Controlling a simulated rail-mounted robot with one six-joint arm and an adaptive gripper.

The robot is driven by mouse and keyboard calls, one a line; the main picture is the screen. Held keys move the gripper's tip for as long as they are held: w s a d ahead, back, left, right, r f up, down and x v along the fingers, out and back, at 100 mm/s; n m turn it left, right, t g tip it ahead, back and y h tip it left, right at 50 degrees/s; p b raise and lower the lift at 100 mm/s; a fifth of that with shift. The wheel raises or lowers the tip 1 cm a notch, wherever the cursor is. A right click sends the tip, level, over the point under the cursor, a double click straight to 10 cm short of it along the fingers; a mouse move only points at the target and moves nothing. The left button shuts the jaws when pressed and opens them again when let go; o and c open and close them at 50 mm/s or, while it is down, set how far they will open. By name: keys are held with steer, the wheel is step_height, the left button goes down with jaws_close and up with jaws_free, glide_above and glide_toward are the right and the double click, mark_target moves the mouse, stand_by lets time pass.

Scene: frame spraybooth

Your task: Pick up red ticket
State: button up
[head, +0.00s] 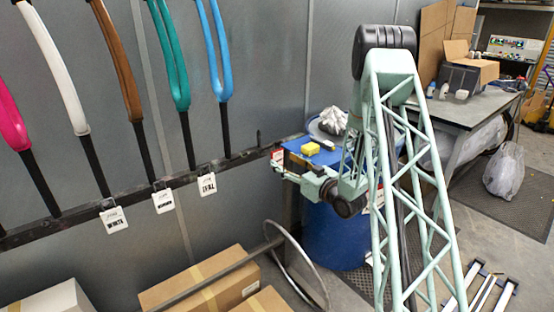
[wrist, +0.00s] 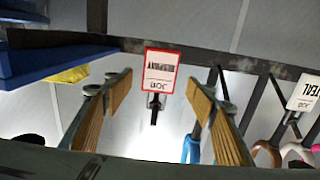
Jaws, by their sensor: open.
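The red ticket (wrist: 160,70), a white card with a red border and dark print, hangs from the dark rail in the wrist view. It appears upside down there, in the gap between my fingers. In the head view a small part of the red-edged ticket (head: 278,155) shows at the rail's right end, partly hidden by my gripper. My gripper (wrist: 168,84) is open, its wood-coloured finger pads on either side of the ticket in the picture. It holds nothing. In the head view my gripper (head: 287,170) is at the rail's right end.
White tags (head: 163,201) hang along the rail (head: 70,220), below coloured frame forks (head: 172,60). A blue tray (head: 318,155) with a yellow block (head: 310,149) stands close to my gripper, above a blue drum (head: 335,235). Cardboard boxes (head: 200,280) lie below.

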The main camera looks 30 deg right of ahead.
mark_target(278, 157)
steer(key=shift+w, duration=0.25)
steer(key=shift+w+a+f, duration=0.1)
steer(key=shift+w+a, duration=0.15)
steer(key=shift+w, duration=1)
steer(key=shift+w+a, duration=0.25)
steer(key=shift+w, duration=0.95)
steer(key=shift+c, duration=0.7)
steer(key=c, duration=0.8)
